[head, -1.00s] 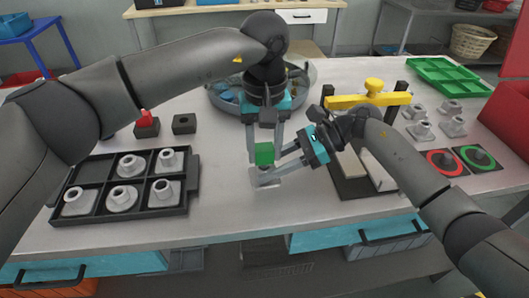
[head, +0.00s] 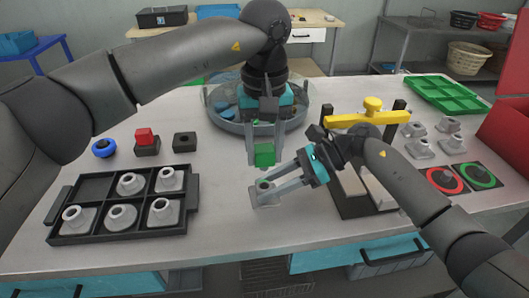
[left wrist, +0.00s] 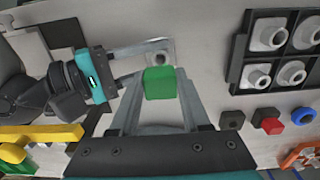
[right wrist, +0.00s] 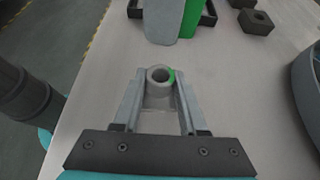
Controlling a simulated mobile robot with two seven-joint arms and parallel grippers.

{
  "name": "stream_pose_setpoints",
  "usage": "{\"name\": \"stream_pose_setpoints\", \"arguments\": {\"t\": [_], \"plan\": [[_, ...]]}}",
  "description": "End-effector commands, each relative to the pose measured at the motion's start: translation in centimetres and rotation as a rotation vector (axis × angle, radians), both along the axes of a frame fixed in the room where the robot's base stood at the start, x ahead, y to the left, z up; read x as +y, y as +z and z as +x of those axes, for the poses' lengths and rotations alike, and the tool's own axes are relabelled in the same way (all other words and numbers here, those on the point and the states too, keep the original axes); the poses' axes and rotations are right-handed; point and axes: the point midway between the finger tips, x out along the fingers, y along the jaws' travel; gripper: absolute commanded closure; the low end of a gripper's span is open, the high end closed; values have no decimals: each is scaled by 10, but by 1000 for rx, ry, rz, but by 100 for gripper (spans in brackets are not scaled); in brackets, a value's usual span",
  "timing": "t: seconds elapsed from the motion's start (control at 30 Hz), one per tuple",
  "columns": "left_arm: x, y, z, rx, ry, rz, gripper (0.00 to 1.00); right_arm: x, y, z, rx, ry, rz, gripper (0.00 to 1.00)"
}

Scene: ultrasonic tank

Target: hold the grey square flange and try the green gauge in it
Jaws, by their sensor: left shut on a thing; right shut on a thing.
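My left gripper (head: 264,150) is shut on the green gauge (head: 264,156), a green block at its fingertips. The gauge also shows in the left wrist view (left wrist: 160,83). My right gripper (head: 273,190) is shut on a grey square flange (head: 262,199) with a round raised collar, close above or at the table. In the right wrist view the flange (right wrist: 158,88) sits between the fingers, its hole facing up, with a small green patch at the collar's right. The gauge is apart from the flange, above and beyond it. The gauge's underside is hidden in the head view.
A black compartment tray (head: 58,240) with several grey flanges lies at left. A round basin (head: 225,124) stands behind the grippers. A yellow-barred fixture (head: 368,119), several loose flanges, red (head: 445,181) and green (head: 480,175) rings and a green tray (head: 440,97) are at right.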

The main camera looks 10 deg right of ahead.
Motion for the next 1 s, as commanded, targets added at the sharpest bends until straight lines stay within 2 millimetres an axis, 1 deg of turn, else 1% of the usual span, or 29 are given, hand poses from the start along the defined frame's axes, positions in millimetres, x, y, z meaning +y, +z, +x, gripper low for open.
{"name": "stream_pose_setpoints", "arguments": {"t": [0.4,0.43,0.7,0.73,1.0], "plan": [[0,0,0,0,0,-1,100,0,0,0,-1,0,1,100],[0,0,0,0,0,-1,100,0,0,0,-1,0,1,55],[0,0,0,0,0,-1,100,0,0,0,0,0,0,25],[0,0,0,0,0,-1,100,0,0,0,0,0,0,24],[0,0,0,0,0,-1,100,-2,1,0,0,-1,0,24]]}}
